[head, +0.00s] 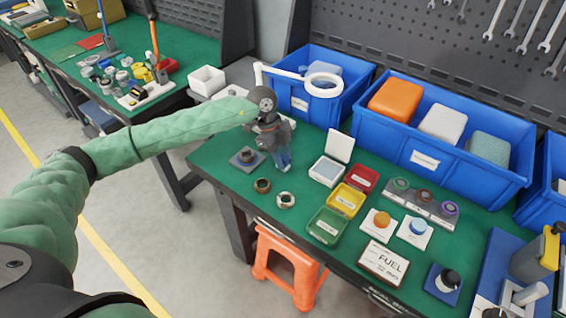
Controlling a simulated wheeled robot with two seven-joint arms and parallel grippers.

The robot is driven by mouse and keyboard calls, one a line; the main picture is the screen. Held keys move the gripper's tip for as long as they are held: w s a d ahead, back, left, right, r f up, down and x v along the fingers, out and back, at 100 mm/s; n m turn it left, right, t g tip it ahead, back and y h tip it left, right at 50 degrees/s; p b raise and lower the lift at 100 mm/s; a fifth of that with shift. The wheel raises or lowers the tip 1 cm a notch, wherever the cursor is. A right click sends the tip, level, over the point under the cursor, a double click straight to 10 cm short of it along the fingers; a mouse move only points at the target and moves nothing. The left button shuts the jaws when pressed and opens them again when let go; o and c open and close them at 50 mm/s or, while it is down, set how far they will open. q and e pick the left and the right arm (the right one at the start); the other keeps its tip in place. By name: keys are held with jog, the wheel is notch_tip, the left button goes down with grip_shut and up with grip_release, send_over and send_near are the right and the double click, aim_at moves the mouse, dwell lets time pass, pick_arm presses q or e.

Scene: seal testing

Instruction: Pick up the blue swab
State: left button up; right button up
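A small round blue piece (419,226), which looks like the blue swab, sits on a white square card on the green table (225,180). An orange piece (382,219) sits on a similar card just left of it. My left gripper (283,162) points down over the table's left part, well left of the blue piece and apart from it. Its fingertips are small and partly hidden by the gripper body, so its opening is unclear. My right gripper is not in view.
Green, yellow and red trays (345,198) stand between my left gripper and the blue piece. A white box with a raised lid (326,170) is closer to the gripper. Blue bins (422,157) line the back.

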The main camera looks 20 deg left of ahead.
aim_at(287, 159)
pick_arm(q)
jog(key=shift+c, duration=0.9)
jog(key=shift+r, duration=0.1)
